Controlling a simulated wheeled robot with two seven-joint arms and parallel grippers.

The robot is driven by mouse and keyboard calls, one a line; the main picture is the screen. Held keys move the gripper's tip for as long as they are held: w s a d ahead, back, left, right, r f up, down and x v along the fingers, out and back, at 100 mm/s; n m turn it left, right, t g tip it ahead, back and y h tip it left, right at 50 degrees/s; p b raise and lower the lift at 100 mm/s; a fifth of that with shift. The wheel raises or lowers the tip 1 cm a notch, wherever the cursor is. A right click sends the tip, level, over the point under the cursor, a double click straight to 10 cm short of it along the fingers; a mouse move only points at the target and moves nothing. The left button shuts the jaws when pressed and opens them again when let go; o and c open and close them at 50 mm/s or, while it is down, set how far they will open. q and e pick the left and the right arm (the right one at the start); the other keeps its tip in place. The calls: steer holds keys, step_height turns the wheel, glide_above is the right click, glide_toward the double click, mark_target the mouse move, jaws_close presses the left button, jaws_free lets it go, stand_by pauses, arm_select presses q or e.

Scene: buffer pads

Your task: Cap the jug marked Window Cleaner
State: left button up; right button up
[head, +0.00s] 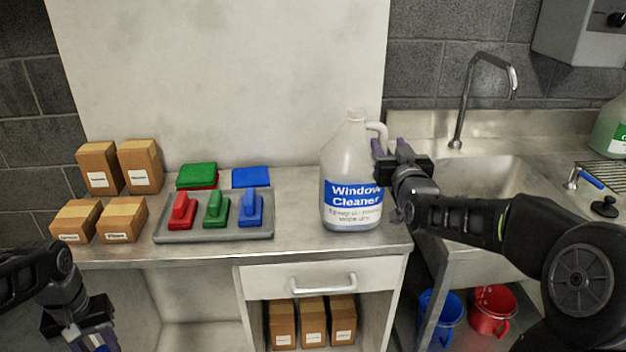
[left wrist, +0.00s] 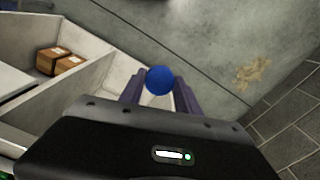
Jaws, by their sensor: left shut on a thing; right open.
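The jug marked Window Cleaner (head: 350,170) stands upright on the counter. It is translucent white with a blue and white label, and its neck at the top shows no cap. My right gripper (head: 380,148) is open at the jug's handle on its right side; whether it touches the handle I cannot tell. My left gripper is low at the lower left in the head view (head: 98,340), below the counter's front edge. In the left wrist view (left wrist: 160,88) it is shut on a round blue cap (left wrist: 159,80), held between the fingertips.
Left of the jug, a grey tray (head: 160,236) holds red, green and blue handled pads. Green (head: 197,174) and blue (head: 251,177) pads lie behind it. Cardboard boxes (head: 140,167) stand at far left. A sink (head: 480,185) is on the right, with buckets (head: 492,310) below.

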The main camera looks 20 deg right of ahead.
mark_target(385, 138)
steer(key=shift+p+x, duration=0.7)
steer(key=shift+x, duration=1.7)
jaws_close()
steer(key=shift+r, duration=0.25)
